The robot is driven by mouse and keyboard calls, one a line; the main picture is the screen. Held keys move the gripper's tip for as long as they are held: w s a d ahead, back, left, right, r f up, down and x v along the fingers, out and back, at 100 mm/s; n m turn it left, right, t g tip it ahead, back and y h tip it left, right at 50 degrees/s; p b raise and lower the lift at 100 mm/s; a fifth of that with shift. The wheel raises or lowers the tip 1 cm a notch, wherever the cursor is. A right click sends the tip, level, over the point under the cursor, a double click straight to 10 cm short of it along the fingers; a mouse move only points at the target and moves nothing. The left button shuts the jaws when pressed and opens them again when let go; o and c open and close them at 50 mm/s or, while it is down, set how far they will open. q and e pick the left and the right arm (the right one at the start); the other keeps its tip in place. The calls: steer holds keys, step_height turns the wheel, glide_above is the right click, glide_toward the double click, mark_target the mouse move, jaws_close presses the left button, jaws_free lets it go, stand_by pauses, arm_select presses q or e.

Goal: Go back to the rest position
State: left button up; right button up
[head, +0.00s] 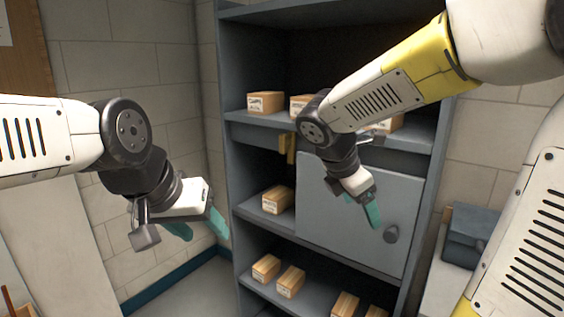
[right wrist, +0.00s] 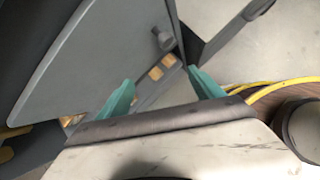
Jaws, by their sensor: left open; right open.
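My left gripper (head: 202,228) hangs at the left of the head view, in front of the block wall. Its teal fingers are apart and nothing is between them. My right gripper (head: 369,212) is in front of the grey cabinet door (head: 338,222), left of its round knob (head: 391,234). In the right wrist view its teal fingers (right wrist: 162,92) are spread and empty. The door and its knob (right wrist: 163,41) show beyond them. I cannot tell whether the right gripper touches the door, or whether the door is fully closed.
A grey shelf unit (head: 226,130) stands ahead, with several small cardboard boxes (head: 265,102) on its shelves. A yellow part (head: 287,148) shows near the door's upper left. A dark box (head: 470,238) sits at the right. Bare floor (head: 200,290) shows at lower left.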

steer(key=s+a+r+m+t+y, duration=0.2)
steer(key=s+m+y, duration=0.5)
steer(key=m, duration=1.4)
steer(key=s, duration=0.5)
steer(key=shift+a+t, duration=0.3)
steer(key=shift+a, duration=0.1)
